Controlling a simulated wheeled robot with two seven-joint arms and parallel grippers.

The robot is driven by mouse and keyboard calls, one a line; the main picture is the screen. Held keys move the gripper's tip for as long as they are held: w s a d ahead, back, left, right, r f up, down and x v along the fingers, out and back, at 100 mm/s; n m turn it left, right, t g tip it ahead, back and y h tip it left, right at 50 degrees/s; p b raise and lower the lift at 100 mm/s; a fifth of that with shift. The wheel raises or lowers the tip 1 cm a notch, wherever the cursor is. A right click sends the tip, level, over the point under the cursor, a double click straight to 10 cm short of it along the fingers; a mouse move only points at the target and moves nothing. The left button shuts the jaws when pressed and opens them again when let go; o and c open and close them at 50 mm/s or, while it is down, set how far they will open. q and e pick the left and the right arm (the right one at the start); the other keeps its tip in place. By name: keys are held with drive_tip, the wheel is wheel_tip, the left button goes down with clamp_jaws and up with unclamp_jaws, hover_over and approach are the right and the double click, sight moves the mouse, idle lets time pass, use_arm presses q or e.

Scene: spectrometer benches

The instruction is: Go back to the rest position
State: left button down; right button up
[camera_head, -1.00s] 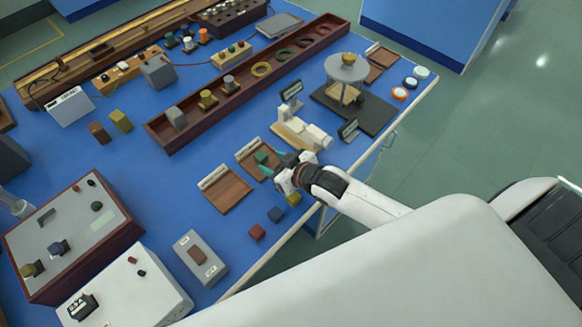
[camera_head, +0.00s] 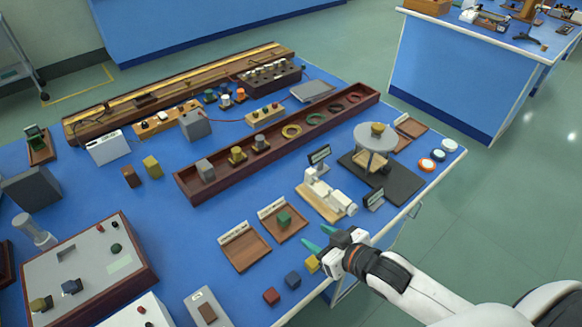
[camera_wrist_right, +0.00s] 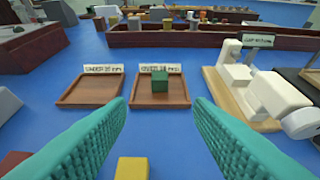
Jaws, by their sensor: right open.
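My right gripper (camera_head: 322,240) is open and empty, just above the blue bench top near its front edge. Its teal fingers stand apart in the right wrist view (camera_wrist_right: 160,135). A green cube (camera_head: 284,218) sits on the right one of two small brown labelled trays (camera_head: 299,236), beyond the fingertips, apart from them. In the right wrist view the green cube (camera_wrist_right: 160,82) shows between and beyond the fingers. The left brown tray (camera_head: 246,254) is empty. My left gripper is not in view.
A yellow cube (camera_head: 312,264), a blue cube (camera_head: 292,280) and a red cube (camera_head: 271,296) lie near the front edge by the gripper. A white device on a wooden base (camera_head: 328,197) stands just beyond it. A round-topped stand (camera_head: 375,138) is further right. Open floor lies right of the bench.

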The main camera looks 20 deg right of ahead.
drive_tip(key=shift+s+a+f, duration=0.1)
drive_tip(key=shift+s+f, duration=0.1)
drive_tip(key=shift+s, duration=0.15)
drive_tip(key=s+f+m+g+h, duration=0.2)
drive_tip(key=s+g+h, duration=0.2)
drive_tip(key=s+g, duration=0.7)
drive_tip(key=s+f+t, duration=0.1)
drive_tip(key=s+f, duration=0.1)
drive_tip(key=f, duration=1.1)
drive_tip(key=s+f+t, duration=0.1)
drive_tip(key=s+f, duration=0.2)
drive_tip(key=f, duration=1)
drive_tip(key=s+d+f, duration=0.1)
drive_tip(key=s+f, duration=0.7)
drive_tip(key=s+d+f+g, duration=0.1)
drive_tip(key=s+d+f, duration=0.1)
drive_tip(key=s+f, duration=0.6)
drive_tip(key=shift+d, duration=0.25)
drive_tip(key=shift+f, duration=0.1)
